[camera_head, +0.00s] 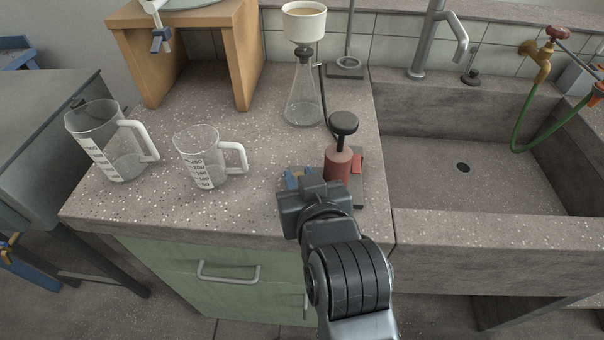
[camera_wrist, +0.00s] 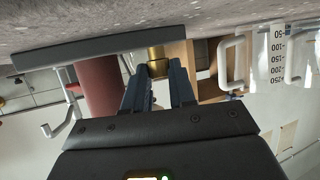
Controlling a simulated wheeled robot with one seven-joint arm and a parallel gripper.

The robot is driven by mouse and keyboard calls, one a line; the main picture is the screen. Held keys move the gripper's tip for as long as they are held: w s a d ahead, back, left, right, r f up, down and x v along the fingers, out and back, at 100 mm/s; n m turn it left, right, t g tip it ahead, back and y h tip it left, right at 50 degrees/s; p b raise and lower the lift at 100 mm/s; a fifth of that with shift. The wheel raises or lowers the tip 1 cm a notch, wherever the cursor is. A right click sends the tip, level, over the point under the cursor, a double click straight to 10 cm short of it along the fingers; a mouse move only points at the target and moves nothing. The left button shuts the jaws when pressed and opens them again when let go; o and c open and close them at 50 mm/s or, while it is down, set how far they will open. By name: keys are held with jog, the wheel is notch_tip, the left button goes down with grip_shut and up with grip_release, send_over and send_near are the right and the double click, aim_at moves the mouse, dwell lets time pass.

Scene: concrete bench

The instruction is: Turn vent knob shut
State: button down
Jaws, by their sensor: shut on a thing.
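The vacuum hand pump has a red-brown body (camera_head: 338,168) and a black knobbed handle (camera_head: 344,123), and stands upright near the bench's front edge. In the wrist view, which looks upside down, its red body (camera_wrist: 98,85) is left of my fingers. The brass vent knob (camera_wrist: 157,56) shows at my fingertips there. My gripper (camera_wrist: 157,76) is shut on this knob, a finger on each side. In the head view my gripper (camera_head: 298,176) is low at the pump's left side, and my wrist hides most of the knob. The knob's turn angle cannot be told.
A flask (camera_head: 302,95) with a white funnel (camera_head: 304,22) stands behind the pump. Two measuring jugs, a smaller one (camera_head: 200,160) and a larger one (camera_head: 104,145), stand to the left. The sink (camera_head: 440,185) is to the right.

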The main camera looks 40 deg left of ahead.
jog(key=shift+s+a+m+t+h+p, duration=0.15)
jog(key=shift+m+t+h+p, duration=0.2)
jog(key=shift+m+t+h, duration=0.6)
jog(key=m+t+h+b, duration=0.2)
jog(key=m+h, duration=0.1)
jog(key=shift+a+f, duration=0.15)
jog(key=shift+a, duration=0.05)
jog(key=m+h+b, duration=0.2)
jog(key=m+h, duration=0.1)
jog(key=m+t+h+b, duration=0.1)
jog(key=h, duration=0.1)
jog(key=shift+s+a+m, duration=0.1)
jog(key=shift+a+m, duration=0.2)
jog(key=shift+m, duration=0.05)
jog(key=shift+a+m+g+h+b, duration=0.1)
jog(key=shift+m+g+h+b, duration=0.15)
jog(key=shift+m+h+b, duration=1.1)
jog(key=shift+m+h, duration=0.25)
jog(key=shift+h, duration=0.15)
jog(key=c, duration=1.2)
grip_release()
